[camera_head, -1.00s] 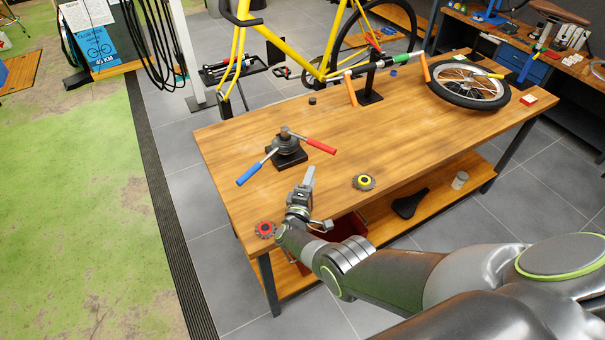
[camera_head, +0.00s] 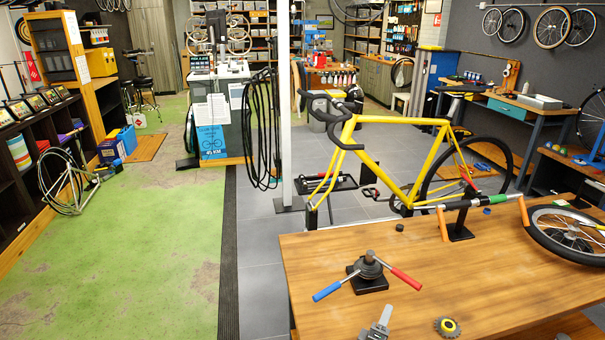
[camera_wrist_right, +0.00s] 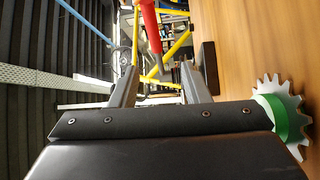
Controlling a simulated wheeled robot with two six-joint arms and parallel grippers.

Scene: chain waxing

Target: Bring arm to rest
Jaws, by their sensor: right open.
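My right gripper (camera_head: 382,318) shows at the bottom edge of the head view, in front of the black stand with a blue and a red handle (camera_head: 368,278). In the right wrist view my right gripper (camera_wrist_right: 160,80) has its two fingers apart with nothing held between them. A red handle (camera_wrist_right: 150,25) shows beyond the fingertips there. Most of my right arm is below the head view. My left gripper is in neither view.
The wooden workbench (camera_head: 330,250) carries a dark toothed part with a yellow ring (camera_head: 447,327), close right of my gripper. A toothed part with green (camera_wrist_right: 285,120) is beside the gripper in the wrist view. A wheel (camera_head: 570,235) lies at the right; a yellow bicycle (camera_head: 372,172) stands behind.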

